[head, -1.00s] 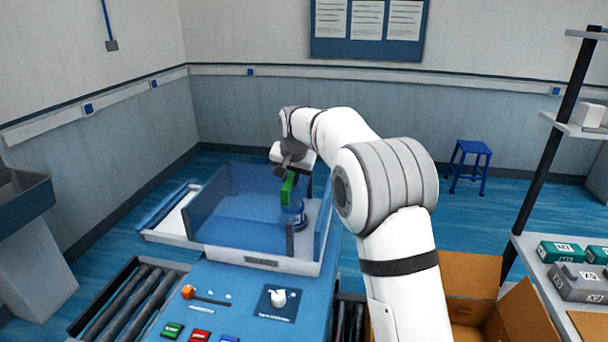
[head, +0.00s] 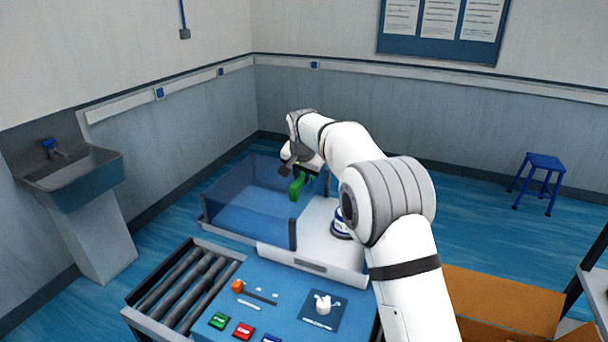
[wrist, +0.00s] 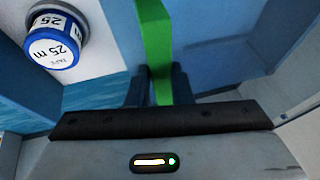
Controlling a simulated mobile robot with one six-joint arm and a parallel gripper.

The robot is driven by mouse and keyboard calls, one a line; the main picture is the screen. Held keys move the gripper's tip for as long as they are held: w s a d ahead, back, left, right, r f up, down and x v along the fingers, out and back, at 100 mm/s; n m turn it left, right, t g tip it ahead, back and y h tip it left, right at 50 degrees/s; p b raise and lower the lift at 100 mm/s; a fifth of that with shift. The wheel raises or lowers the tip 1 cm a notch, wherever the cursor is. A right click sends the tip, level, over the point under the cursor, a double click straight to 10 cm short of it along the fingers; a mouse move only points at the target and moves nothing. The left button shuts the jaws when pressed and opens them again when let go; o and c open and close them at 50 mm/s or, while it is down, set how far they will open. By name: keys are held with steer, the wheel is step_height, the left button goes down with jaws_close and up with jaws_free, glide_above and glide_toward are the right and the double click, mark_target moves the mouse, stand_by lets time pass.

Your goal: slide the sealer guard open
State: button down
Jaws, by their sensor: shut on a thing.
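The sealer guard (head: 248,190) is a see-through blue cover over the left part of the sealer bed. Its green handle (head: 297,188) stands at its right end. My gripper (head: 298,175) is shut on this handle. In the wrist view the green handle (wrist: 157,45) passes between the two dark fingers of my gripper (wrist: 159,88). The right part of the white sealer bed (head: 318,240) is uncovered. A blue and white tape roll (head: 341,224) stands there, partly hidden by my arm; its "25 m" label shows in the wrist view (wrist: 58,42).
A blue panel (head: 255,295) in front carries an orange-knobbed lever (head: 238,286), a white knob (head: 323,304) and coloured buttons. A roller conveyor (head: 185,285) lies to its left. A sink (head: 75,175) stands far left, a cardboard box (head: 505,305) at right, a blue stool (head: 538,182) behind.

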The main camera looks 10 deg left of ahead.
steer(key=c, duration=1.3)
jaws_free()
steer(key=shift+d, duration=0.1)
steer(key=b+v, duration=0.2)
steer(key=v, duration=0.5)
steer(key=shift+s+r, duration=0.2)
steer(key=shift+r, duration=0.15)
steer(key=shift+d, duration=0.1)
